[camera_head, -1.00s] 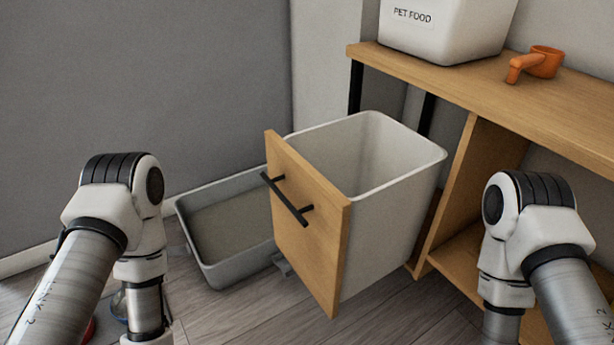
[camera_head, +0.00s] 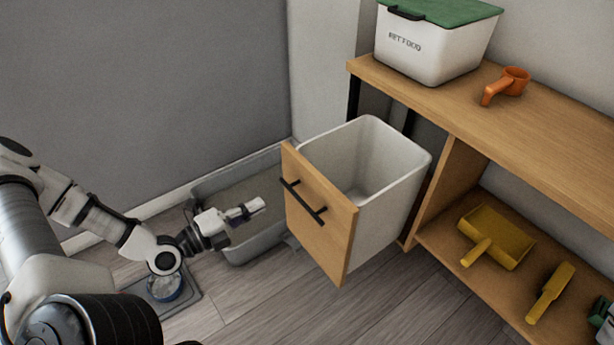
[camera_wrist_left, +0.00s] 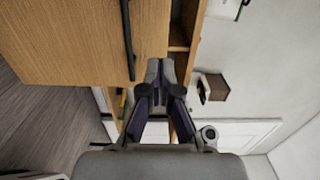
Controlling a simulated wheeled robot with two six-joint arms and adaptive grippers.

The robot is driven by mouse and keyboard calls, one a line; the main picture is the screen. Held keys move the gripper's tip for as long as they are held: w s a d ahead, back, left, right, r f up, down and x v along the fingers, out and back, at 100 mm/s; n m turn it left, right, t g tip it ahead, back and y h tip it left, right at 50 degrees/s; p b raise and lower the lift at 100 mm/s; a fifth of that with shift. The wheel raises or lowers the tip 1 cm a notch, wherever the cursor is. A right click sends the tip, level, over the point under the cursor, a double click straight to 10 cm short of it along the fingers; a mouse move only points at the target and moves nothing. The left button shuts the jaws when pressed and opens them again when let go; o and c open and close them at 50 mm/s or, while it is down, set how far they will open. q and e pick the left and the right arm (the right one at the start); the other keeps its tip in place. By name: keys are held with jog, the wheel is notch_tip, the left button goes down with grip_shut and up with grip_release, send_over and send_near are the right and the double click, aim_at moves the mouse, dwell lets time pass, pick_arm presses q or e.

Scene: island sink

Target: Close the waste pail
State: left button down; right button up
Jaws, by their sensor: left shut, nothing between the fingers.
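The waste pail (camera_head: 385,195) is a white bin behind a wooden front panel (camera_head: 322,235) with a black bar handle (camera_head: 303,201). It stands pulled out from under the wooden shelf unit, open at the top and empty as far as I see. My left gripper (camera_head: 256,206) is shut and empty, just left of the panel and apart from it in the head view. In the left wrist view the shut fingers (camera_wrist_left: 160,72) point toward the panel (camera_wrist_left: 75,40), with the handle (camera_wrist_left: 128,38) left of the fingertips. My right gripper is out of view.
A grey litter tray (camera_head: 250,248) lies on the floor behind my left gripper. The shelf unit (camera_head: 470,125) holds a pet food bin (camera_head: 425,50), an orange scoop (camera_head: 508,82) and, lower down, a yellow dustpan (camera_head: 495,237). A bowl (camera_head: 165,287) stands at the lower left. The floor before the panel is clear.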

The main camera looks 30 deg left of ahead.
aim_at(311, 180)
pick_arm(q)
jog(key=b+x, duration=0.3)
jog(key=x, duration=0.1)
jog(key=b+x, duration=0.3)
jog(key=x, duration=0.1)
jog(key=b+x, duration=0.4)
jog(key=shift+w+d+f, duration=0.1)
jog(key=shift+f, duration=0.2)
jog(key=shift+w+r, duration=0.15)
jog(key=shift+w, duration=0.1)
jog(key=shift+w+d+r, duration=0.1)
jog(key=shift+w+d+b, duration=0.25)
jog(key=shift+w+b, duration=0.3)
jog(key=shift+b, duration=0.15)
jog(key=b+x, duration=0.4)
jog(key=x, duration=2.1)
jog(key=shift+w+r, duration=0.25)
jog(key=shift+r, duration=0.05)
